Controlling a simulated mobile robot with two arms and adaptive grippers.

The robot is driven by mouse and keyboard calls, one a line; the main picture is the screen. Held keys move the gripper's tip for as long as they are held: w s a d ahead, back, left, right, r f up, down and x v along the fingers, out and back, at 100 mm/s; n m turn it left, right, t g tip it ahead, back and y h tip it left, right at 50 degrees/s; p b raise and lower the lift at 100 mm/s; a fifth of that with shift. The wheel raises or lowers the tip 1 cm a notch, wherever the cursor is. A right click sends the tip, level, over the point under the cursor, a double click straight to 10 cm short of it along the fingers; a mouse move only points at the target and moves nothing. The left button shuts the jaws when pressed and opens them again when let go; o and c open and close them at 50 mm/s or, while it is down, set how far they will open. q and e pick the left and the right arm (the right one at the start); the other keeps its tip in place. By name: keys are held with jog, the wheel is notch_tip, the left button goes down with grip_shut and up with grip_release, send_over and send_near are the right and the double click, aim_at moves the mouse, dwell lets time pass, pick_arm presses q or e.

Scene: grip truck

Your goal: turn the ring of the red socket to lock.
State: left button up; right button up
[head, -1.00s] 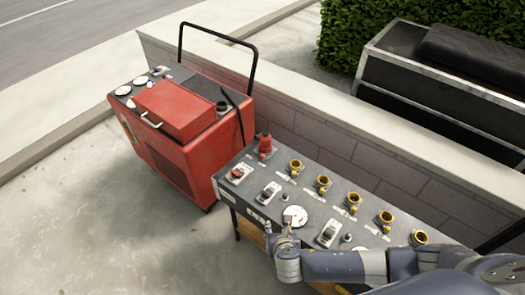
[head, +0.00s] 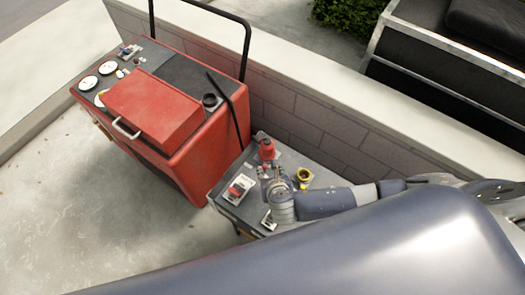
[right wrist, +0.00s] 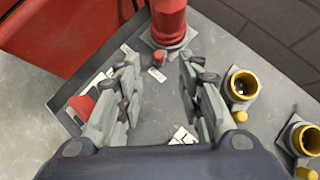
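The red socket (head: 266,149) stands at the far left corner of the dark panel top (head: 226,197). In the right wrist view the red socket (right wrist: 169,20) is ahead at the top edge, partly cut off. My right gripper (head: 271,172) is just in front of the socket, over the panel. In the right wrist view the right gripper (right wrist: 159,70) is open and empty, its fingers apart with the socket beyond the tips. They do not appear to touch it. My left gripper is not in view.
A yellow socket (head: 304,176) stands right of the gripper; another yellow socket (right wrist: 305,138) shows in the right wrist view. A red switch (head: 239,187) is on the left. A red machine (head: 160,110) stands beside the panel, and a low wall (head: 335,130) runs behind.

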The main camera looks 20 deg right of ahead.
aim_at(265, 166)
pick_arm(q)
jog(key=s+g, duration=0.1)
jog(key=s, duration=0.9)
pick_arm(e)
jog(key=shift+w+f, duration=0.2)
jog(key=shift+f, duration=0.3)
jog(key=shift+w+f, duration=0.15)
jog(key=shift+f, duration=0.3)
jog(key=x, duration=0.3)
jog(key=shift+w, duration=0.15)
jog(key=x, duration=0.2)
jog(key=shift+w+f+b, duration=0.2)
jog(key=shift+w+b, duration=0.1)
jog(key=shift+b, duration=0.05)
jog(key=shift+w+f, duration=0.35)
jog(key=shift+f, duration=0.05)
jog(key=shift+w+f, duration=0.1)
jog(key=shift+w, duration=0.05)
jog(key=c, duration=0.7)
grip_shut()
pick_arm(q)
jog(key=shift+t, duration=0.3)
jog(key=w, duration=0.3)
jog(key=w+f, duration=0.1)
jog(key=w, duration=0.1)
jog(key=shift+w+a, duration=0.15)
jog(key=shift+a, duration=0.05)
